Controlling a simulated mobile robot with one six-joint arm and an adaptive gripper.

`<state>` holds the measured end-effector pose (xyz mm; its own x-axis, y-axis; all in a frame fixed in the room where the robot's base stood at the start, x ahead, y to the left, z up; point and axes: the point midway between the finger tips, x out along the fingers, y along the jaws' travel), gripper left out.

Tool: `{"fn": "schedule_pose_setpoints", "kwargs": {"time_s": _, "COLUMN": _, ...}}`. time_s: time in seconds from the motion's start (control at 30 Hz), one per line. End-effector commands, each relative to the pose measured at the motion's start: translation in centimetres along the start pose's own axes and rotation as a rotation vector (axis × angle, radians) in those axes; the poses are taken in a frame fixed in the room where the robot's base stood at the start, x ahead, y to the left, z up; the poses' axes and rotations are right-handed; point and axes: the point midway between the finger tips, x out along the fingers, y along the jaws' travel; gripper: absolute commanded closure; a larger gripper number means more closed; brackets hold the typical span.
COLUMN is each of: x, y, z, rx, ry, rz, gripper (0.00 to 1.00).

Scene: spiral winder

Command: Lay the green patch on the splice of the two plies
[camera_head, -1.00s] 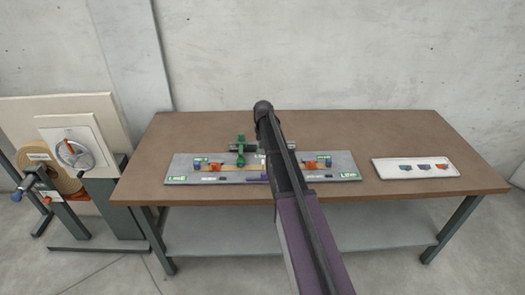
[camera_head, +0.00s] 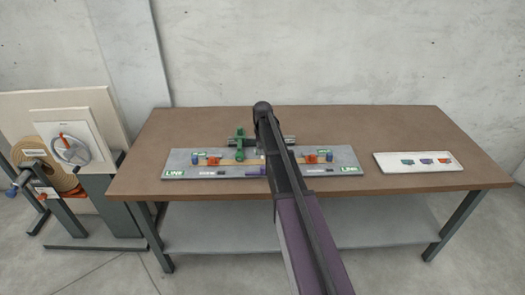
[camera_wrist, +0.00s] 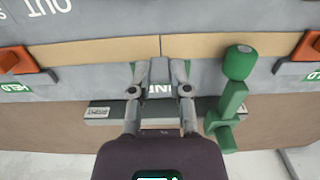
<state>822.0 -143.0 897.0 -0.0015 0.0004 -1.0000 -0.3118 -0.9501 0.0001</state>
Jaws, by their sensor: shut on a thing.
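My gripper (camera_wrist: 159,80) is shut on a small grey block (camera_wrist: 159,69) just on the near side of the plies in the wrist view. Narrow green edges show beside the fingers; I cannot tell whether they belong to a held green patch. The two tan plies (camera_wrist: 100,49) (camera_wrist: 198,45) lie end to end, and their splice (camera_wrist: 160,45) is a thin seam just beyond the fingertips. In the head view my arm hides the splice and the held thing. A teal-green patch-like piece (camera_head: 407,162) shows on the white tray.
The white tray (camera_head: 385,168) also shows purple and red pieces. Orange clamps (camera_wrist: 22,62) (camera_wrist: 308,47) sit at both sides. The brown tabletop (camera_head: 390,125) is mostly clear.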

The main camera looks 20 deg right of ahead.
Motion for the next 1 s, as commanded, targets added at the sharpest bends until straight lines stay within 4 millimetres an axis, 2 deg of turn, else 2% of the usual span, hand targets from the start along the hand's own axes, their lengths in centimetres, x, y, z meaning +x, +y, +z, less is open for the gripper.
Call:
{"fn": "schedule_pose_setpoints", "kwargs": {"time_s": 0.6, "x": 3.8, "y": 0.0, "z": 0.0, "rx": 0.000, "ry": 0.000, "rz": 0.000, "gripper": 0.99}}
{"fn": "schedule_pose_setpoints", "kwargs": {"time_s": 1.0, "x": 4.9, "y": 0.0, "z": 0.0, "rx": 0.000, "ry": 0.000, "rz": 0.000, "gripper": 0.99}}
